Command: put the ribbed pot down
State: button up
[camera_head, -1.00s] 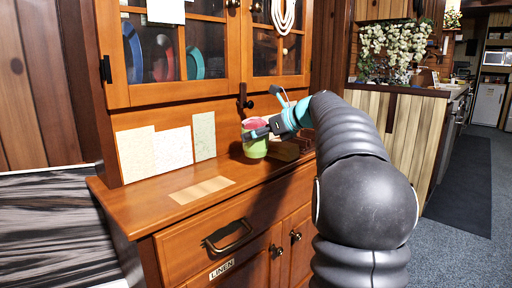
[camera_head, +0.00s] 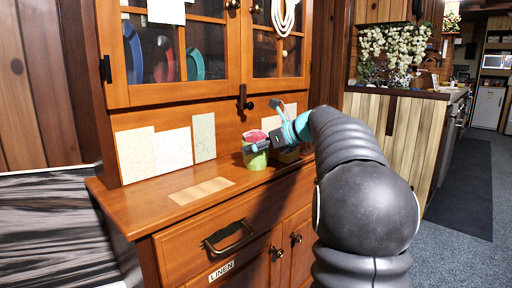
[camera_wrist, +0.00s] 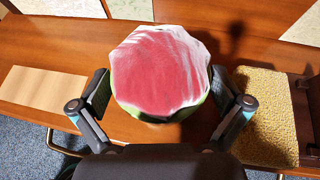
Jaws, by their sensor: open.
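The ribbed pot (camera_head: 256,159) is green with a red and white top. It stands on the wooden cabinet's counter (camera_head: 150,208), near the back panel. In the wrist view the pot (camera_wrist: 160,72) shows from above, its red top filling the middle and a strip of green side below. My gripper (camera_wrist: 159,92) is open, with one finger on each side of the pot and a visible gap at the right finger. In the head view my gripper (camera_head: 266,144) partly covers the pot's upper part.
A tan rectangle (camera_head: 202,190) lies flat on the counter to the left. Pale sheets (camera_head: 172,149) lean on the back panel. A yellow, grainy block (camera_wrist: 262,112) is close to the right finger. Glass cabinet doors (camera_head: 165,50) are above.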

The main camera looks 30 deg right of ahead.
jog(key=shift+r, duration=0.15)
jog(key=p+v, duration=0.1)
jog(key=v, duration=1.1)
jog(key=shift+s+a, duration=0.1)
jog(key=s+a+f+n+g+h, duration=0.1)
jog(key=s+a+f+n, duration=0.25)
jog(key=a, duration=0.25)
jog(key=s+a+f+n+g+h, duration=0.1)
jog(key=s+a+f+n+g, duration=0.1)
jog(key=s+a+f+n, duration=0.3)
jog(key=s+a+f+n+g, duration=0.1)
jog(key=a+n, duration=0.2)
jog(key=a, duration=0.4)
jog(key=s+a+f+n+h, duration=0.2)
jog(key=s+a+f+n, duration=0.1)
jog(key=s+f+n, duration=0.4)
jog(key=s+a+f+n+g+h, duration=0.1)
jog(key=s+a+f+n, duration=0.3)
jog(key=s+f+n, duration=0.4)
jog(key=s+n+h, duration=0.1)
jog(key=s+n, duration=0.2)
jog(key=shift+h, duration=0.4)
jog(key=shift+s+f, duration=0.1)
jog(key=shift+s, duration=0.05)
